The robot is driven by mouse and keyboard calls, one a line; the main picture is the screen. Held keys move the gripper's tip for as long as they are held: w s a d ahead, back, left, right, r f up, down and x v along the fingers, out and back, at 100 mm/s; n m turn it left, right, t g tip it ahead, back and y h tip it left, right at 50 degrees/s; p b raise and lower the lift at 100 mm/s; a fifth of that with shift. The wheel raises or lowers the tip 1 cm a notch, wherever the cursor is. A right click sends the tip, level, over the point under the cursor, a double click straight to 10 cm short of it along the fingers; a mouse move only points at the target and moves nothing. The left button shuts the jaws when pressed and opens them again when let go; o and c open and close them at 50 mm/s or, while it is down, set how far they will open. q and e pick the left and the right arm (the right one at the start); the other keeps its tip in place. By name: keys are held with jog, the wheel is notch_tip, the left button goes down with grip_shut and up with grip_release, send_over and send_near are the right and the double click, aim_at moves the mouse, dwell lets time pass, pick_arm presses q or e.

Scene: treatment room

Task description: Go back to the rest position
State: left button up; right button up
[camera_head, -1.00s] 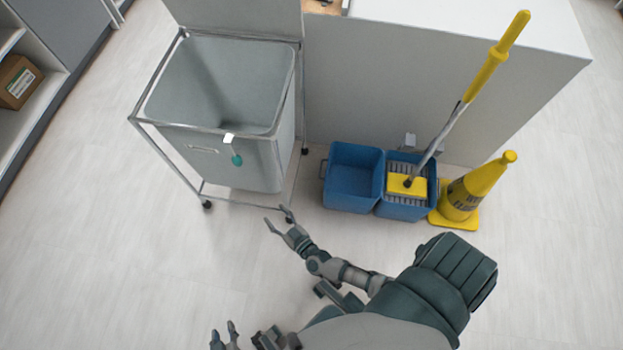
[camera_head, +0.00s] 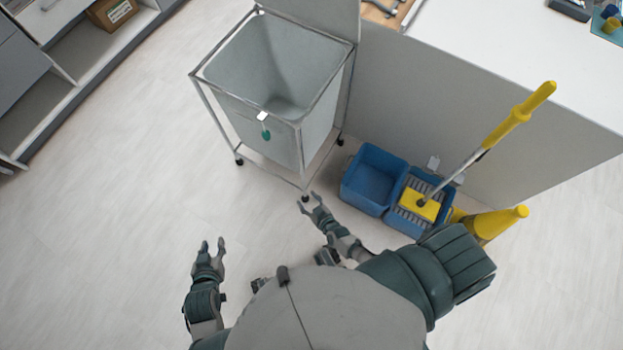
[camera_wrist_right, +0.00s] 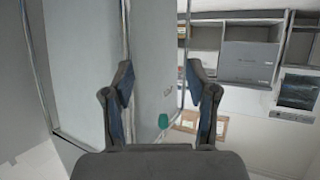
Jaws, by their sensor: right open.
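My left gripper (camera_head: 213,246) is at the lower left of the head view, over bare floor. Its two fingers are apart with nothing between them. My right gripper (camera_head: 310,200) is near the middle of the head view, just in front of the wheeled bin's lower front corner. It also shows in the right wrist view (camera_wrist_right: 160,82), with its fingers apart and empty. Whether it touches the bin cart is not clear.
A grey bin (camera_head: 239,105) in a wheeled metal frame stands ahead, lid up, with a green tag (camera_head: 266,133). Blue mop buckets (camera_head: 368,188), a mop (camera_head: 483,152) and a yellow cone (camera_head: 497,222) stand right, by a white counter (camera_head: 500,50). Floor at left is clear.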

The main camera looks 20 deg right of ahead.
pick_arm(q)
jog(key=s+a+f+g+p, duration=0.1)
jog(key=s+f+g+p, duration=0.1)
jog(key=s+f, duration=0.3)
jog(key=s+a+f+g+y+p, duration=0.1)
jog(key=s+f, duration=0.4)
jog(key=f, duration=0.7)
jog(key=s+a+f+g+p, duration=0.2)
jog(key=s+f+g+p, duration=0.2)
jog(key=f, duration=0.5)
jog(key=shift+s+a+f+g+y+p, duration=0.15)
jog(key=shift+s+a+g+y+p, duration=0.2)
jog(key=shift+s+p, duration=0.2)
pick_arm(e)
jog(key=s+d+g+h, duration=0.1)
jog(key=s+g, duration=0.4)
jog(key=s, duration=0.6)
jog(key=s+d+g, duration=0.4)
jog(key=s+g, duration=0.2)
jog(key=s, duration=0.6)
jog(key=shift+s+d+f+h, duration=0.2)
jog(key=shift+s+f+h, duration=0.1)
jog(key=shift+h, duration=0.1)
jog(key=shift+a, duration=0.1)
pick_arm(q)
jog(key=shift+a+f, duration=0.15)
jog(key=shift+a, duration=0.25)
pick_arm(e)
jog(key=shift+a+r, duration=0.1)
jog(key=shift+a, duration=0.25)
